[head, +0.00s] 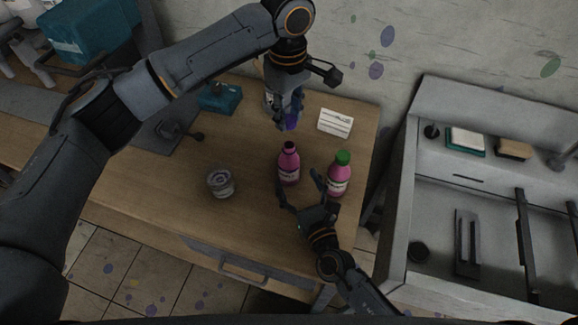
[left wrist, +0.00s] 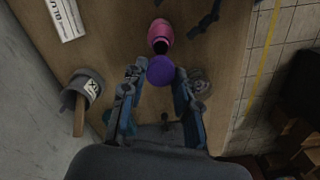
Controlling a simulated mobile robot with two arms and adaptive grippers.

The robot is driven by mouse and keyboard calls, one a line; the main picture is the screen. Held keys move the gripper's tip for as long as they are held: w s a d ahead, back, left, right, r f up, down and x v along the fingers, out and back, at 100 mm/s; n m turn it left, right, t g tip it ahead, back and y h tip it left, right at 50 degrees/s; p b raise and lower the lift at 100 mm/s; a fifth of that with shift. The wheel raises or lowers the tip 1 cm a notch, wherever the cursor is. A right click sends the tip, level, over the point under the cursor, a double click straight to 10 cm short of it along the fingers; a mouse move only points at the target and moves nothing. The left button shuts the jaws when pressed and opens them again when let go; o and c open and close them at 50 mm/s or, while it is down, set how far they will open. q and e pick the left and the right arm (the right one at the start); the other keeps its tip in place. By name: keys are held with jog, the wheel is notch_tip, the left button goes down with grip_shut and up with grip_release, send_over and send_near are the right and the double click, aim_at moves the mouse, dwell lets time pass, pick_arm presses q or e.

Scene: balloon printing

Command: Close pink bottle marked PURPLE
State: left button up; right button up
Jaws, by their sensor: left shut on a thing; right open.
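An open pink bottle (head: 289,166) with a dark, uncapped neck stands upright on the table; it also shows in the left wrist view (left wrist: 160,31). My left gripper (head: 287,118) is shut on a purple cap (head: 292,121), held above and behind the bottle, apart from its neck. In the left wrist view the cap (left wrist: 160,70) sits between the fingers. My right gripper (head: 300,187) is open just in front of the bottle, with its fingers spread near the bottle's lower part. I cannot tell whether they touch it. The bottle's label is too small to read.
A second pink bottle (head: 340,178) with a green cap stands close on the right. A clear jar (head: 220,183) stands left. A white card (head: 335,122) and a teal box (head: 220,98) are behind. A grey sink unit (head: 440,230) is right of the table.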

jog(key=x, duration=0.6)
jog(key=shift+a, duration=0.1)
jog(key=shift+w, duration=0.2)
grip_shut()
pick_arm(q)
send_over(288, 144)
jog(key=shift+s+f, duration=0.1)
jog(key=shift+f, duration=2.4)
